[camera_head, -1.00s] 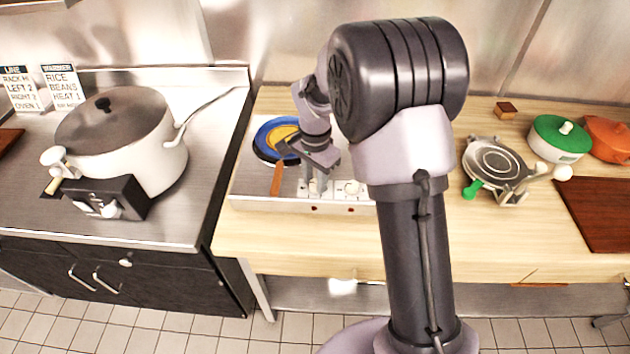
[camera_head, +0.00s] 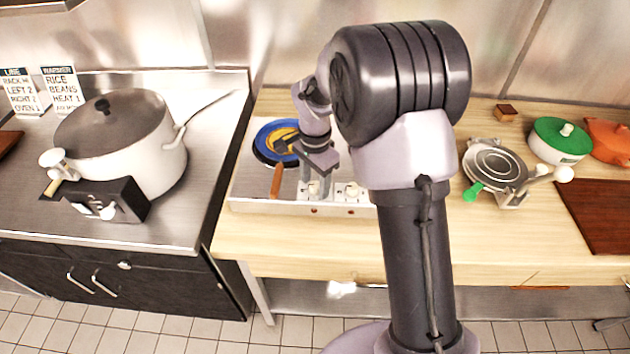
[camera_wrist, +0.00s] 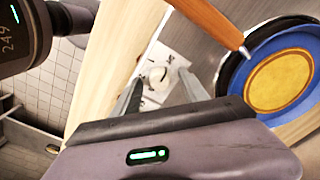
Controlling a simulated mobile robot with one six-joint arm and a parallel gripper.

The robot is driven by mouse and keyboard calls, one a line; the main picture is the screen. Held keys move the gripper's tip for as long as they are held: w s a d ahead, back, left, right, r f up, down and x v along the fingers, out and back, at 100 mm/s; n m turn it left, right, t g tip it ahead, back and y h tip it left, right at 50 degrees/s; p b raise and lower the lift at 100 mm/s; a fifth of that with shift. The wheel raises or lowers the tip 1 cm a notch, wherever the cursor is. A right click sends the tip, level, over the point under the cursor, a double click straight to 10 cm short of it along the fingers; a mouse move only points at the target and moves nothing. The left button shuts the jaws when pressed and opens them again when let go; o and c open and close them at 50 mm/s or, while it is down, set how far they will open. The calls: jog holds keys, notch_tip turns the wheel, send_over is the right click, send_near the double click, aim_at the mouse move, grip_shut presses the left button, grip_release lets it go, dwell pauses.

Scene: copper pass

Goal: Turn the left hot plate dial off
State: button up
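The left hot plate dial (camera_head: 314,188) is a small white knob on the front of the steel hot plate (camera_head: 240,187). My gripper (camera_head: 314,182) points down over it, with one finger on each side. In the wrist view the pale dial (camera_wrist: 157,77) shows between the two spread fingers of my gripper (camera_wrist: 158,92), with gaps beside it. I cannot tell whether either finger touches it. The dial's marks are too small to read. The right hot plate dial (camera_head: 351,190) is beside it, clear of the fingers.
A blue pan (camera_head: 263,149) with a yellow middle sits on the hot plate. Its wooden handle (camera_head: 277,181) reaches forward, close to the left of my gripper. A large lidded pot (camera_head: 150,158) stands on the left counter. The wooden counter's front strip (camera_head: 300,240) is clear.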

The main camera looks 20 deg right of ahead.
aim_at(315, 184)
notch_tip(315, 184, up, 17)
jog(key=p, duration=0.5)
jog(key=shift+r, duration=0.2)
jog(key=s+a+f+n+t+y+b, duration=0.1)
jog(key=s+a+n+t+b, duration=0.1)
jog(key=s, duration=1.1)
jog(key=s+a+f+n+t+y+b, duration=0.1)
jog(key=s+n+b, duration=0.5)
jog(key=s, duration=0.6)
jog(key=a+f+t+b, duration=0.1)
jog(key=t+b, duration=0.1)
jog(key=shift+s+t, duration=0.4)
